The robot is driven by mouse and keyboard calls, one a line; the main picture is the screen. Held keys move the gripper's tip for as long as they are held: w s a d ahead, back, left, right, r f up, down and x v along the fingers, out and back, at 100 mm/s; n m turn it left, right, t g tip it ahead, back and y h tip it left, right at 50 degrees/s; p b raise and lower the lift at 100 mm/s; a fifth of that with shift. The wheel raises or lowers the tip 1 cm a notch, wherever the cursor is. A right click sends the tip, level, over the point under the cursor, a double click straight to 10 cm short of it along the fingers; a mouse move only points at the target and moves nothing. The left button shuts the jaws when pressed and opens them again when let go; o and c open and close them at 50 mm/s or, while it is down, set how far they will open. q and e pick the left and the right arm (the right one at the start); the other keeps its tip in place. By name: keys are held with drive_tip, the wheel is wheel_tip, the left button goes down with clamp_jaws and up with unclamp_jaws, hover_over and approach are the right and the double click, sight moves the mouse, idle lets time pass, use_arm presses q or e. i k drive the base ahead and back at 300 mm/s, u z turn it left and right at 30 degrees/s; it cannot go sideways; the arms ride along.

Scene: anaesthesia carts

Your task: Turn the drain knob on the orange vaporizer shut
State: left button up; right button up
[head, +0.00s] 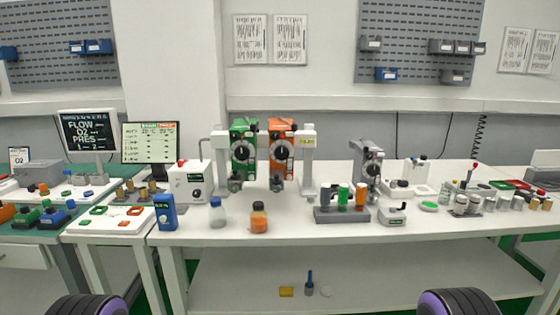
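The orange vaporizer (282,154) stands upright at the back of the white table, mounted on a white frame to the right of the green vaporizer (243,153). Neither of my grippers is in view. Only dark, purple-ringed rounded parts, probably of my own arms, show at the bottom edge.
A grey rack (325,216) with green and orange bottles is to the right. A white box (190,182) is to the left. The table's front strip is mostly clear.

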sight(275, 188)
drive_tip(key=k, duration=1.25)
drive_tip(key=u, duration=0.75)
drive_tip(key=i, duration=1.4)
drive_tip(key=z, duration=0.85)
drive_tip(key=i, duration=0.55)
drive_tip(key=z, duration=0.5)
